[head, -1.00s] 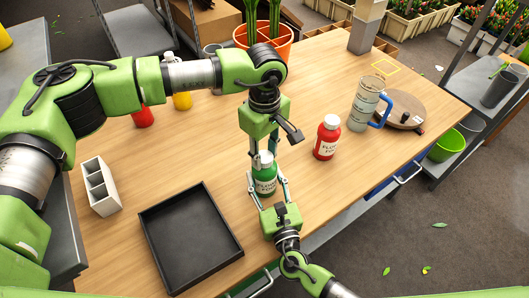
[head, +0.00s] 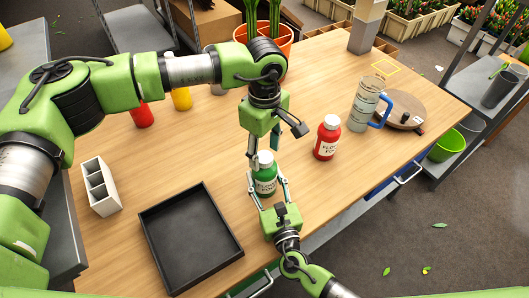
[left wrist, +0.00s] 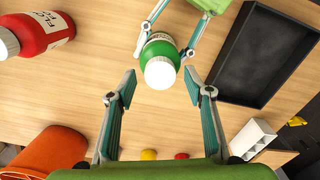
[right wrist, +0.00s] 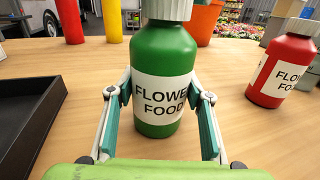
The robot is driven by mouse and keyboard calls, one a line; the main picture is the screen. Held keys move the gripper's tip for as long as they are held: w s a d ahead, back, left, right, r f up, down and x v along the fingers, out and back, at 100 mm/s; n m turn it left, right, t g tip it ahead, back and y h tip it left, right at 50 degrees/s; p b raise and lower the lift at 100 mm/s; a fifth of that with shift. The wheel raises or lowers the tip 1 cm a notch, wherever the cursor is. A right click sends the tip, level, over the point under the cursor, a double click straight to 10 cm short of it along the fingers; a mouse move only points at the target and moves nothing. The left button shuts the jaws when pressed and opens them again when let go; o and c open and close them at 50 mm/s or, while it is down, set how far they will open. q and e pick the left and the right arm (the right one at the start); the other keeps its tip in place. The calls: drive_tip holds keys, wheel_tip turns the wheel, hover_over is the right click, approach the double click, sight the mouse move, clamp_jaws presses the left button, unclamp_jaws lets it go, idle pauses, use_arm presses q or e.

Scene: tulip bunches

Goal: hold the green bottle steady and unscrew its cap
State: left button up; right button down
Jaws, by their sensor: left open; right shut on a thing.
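The green bottle (head: 265,176) stands upright on the wooden table, its white cap on top; the cap (left wrist: 160,72) shows clearly in the left wrist view. My right gripper (right wrist: 164,92) is shut on the bottle's body from the front side. Its label reads "FLOWER FOOD". My left gripper (left wrist: 160,92) is open and empty, pointing down above the bottle. Its fingers are apart with the cap between and beyond them in the left wrist view, not touching it.
A black tray (head: 150,222) and a white divided holder (head: 105,207) lie to the left. A red bottle (head: 327,142) and a grey jug with a blue handle (head: 360,108) stand to the right. An orange pot (head: 286,58) is at the back.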

sight(264, 156)
use_arm(q)
wheel_tip(264, 156, up, 3)
drive_tip(key=shift+r, duration=0.1)
drive_tip(key=shift+c, duration=0.3)
wheel_tip(264, 156, up, 2)
drive_tip(key=shift+r+m, duration=0.2)
drive_tip(key=shift+m, duration=0.9)
drive_tip(key=shift+r+m, duration=0.35)
drive_tip(key=shift+m, duration=0.25)
wheel_tip(264, 156, down, 8)
drive_tip(key=shift+r, duration=0.2)
